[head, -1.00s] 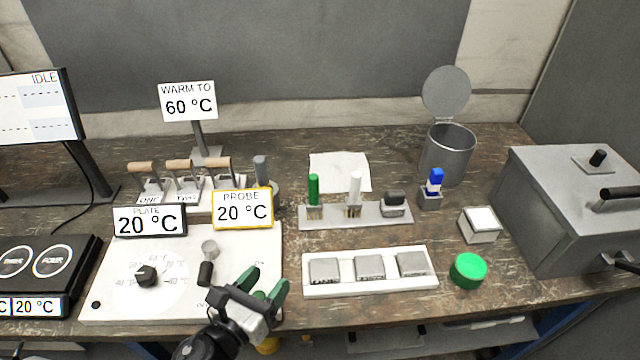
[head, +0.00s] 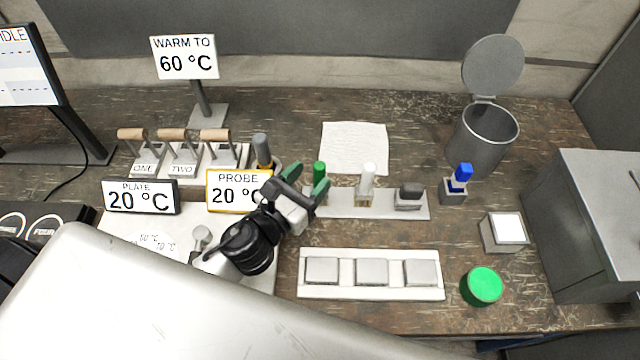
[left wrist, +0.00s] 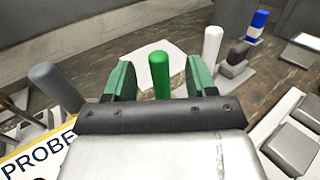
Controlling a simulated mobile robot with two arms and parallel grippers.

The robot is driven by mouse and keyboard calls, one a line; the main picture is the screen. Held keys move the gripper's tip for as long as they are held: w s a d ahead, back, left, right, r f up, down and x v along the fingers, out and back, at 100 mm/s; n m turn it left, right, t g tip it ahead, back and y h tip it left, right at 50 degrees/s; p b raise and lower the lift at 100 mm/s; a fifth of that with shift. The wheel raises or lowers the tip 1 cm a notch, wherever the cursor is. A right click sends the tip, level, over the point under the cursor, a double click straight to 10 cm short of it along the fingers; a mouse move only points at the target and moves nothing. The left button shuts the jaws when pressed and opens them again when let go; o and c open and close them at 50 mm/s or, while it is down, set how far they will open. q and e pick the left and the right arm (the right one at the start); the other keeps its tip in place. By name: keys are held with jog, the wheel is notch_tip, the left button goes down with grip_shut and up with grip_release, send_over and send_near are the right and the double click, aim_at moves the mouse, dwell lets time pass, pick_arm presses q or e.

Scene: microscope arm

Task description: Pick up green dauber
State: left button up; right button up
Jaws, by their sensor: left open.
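My left gripper (head: 306,180) is open, with green finger pads, beside the rack's left end. In the left wrist view the fingers (left wrist: 157,82) are on either side of the dauber with gaps, and the gripper body hides its lower part. I cannot tell whether the dauber is fully between the fingertips in depth. My right gripper is not in view.
A white dauber (head: 367,178) and a dark grey block (head: 411,192) share the rack. A grey rod (head: 262,150) stands left of the gripper, behind the probe sign (head: 238,191). A white tray with square pads (head: 347,294) and a green round lid (head: 483,286) lie in front.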

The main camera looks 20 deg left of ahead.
aim_at(323, 163)
pick_arm(q)
jog(key=p+x, duration=0.1)
jog(key=x, duration=0.4)
jog(key=shift+w+p, duration=0.1)
jog(key=shift+p, duration=0.3)
jog(key=shift+w+f, duration=0.15)
jog(key=shift+w, duration=0.15)
jog(key=shift+c, duration=0.3)
jog(key=c, duration=1)
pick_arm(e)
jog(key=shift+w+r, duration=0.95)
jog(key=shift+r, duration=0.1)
